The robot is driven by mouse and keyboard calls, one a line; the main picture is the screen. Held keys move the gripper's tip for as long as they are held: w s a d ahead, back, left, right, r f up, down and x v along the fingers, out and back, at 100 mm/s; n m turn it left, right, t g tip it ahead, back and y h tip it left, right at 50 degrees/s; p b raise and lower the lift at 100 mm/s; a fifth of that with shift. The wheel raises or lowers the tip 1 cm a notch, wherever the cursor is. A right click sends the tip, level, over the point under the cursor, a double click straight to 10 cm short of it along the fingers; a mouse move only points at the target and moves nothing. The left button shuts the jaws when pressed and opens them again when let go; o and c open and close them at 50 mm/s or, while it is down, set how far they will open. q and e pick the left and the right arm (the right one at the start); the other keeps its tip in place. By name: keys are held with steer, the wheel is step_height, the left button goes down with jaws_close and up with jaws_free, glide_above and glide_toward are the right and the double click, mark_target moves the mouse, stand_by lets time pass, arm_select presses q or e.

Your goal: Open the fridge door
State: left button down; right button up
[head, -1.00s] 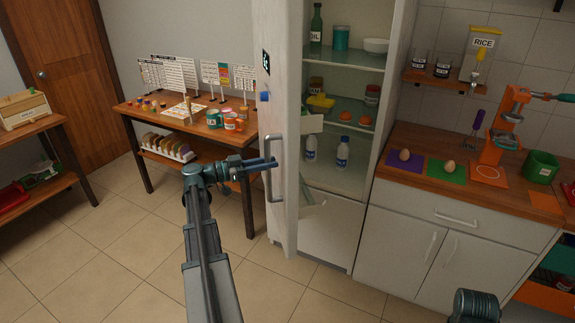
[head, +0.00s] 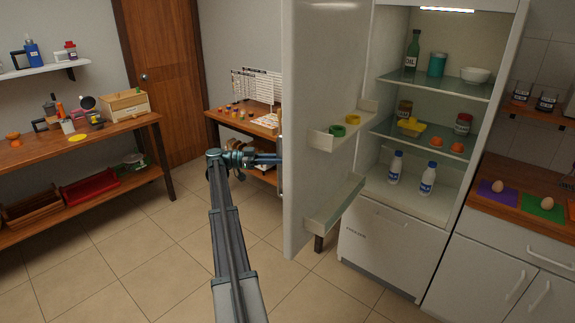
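The white fridge door (head: 320,85) stands swung well open, its inner side with shelf bins facing right. Its handle (head: 281,180) shows as a thin grey strip at the door's outer edge. The fridge body (head: 385,215) is open to view, with glass shelves and a lower freezer drawer (head: 380,250). My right gripper is not in view.
Bottles (head: 427,178), jars and a bowl (head: 475,75) stand on the fridge shelves. A wooden table (head: 255,125) stands behind the door, and a counter (head: 520,205) to the right. The floor (head: 130,250) at left is clear.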

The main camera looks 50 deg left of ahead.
arm_select(q)
steer(key=shift+w+a+r, duration=0.1)
steer(key=shift+a, duration=0.55)
steer(key=c, duration=0.7)
jaws_free()
steer(key=shift+w+d, duration=0.15)
steer(key=shift+w, duration=0.05)
steer(key=shift+s, duration=0.15)
steer(key=v, duration=1.3)
steer(key=shift+s+a, duration=0.2)
steer(key=shift+a, duration=0.2)
steer(key=shift+c, duration=0.3)
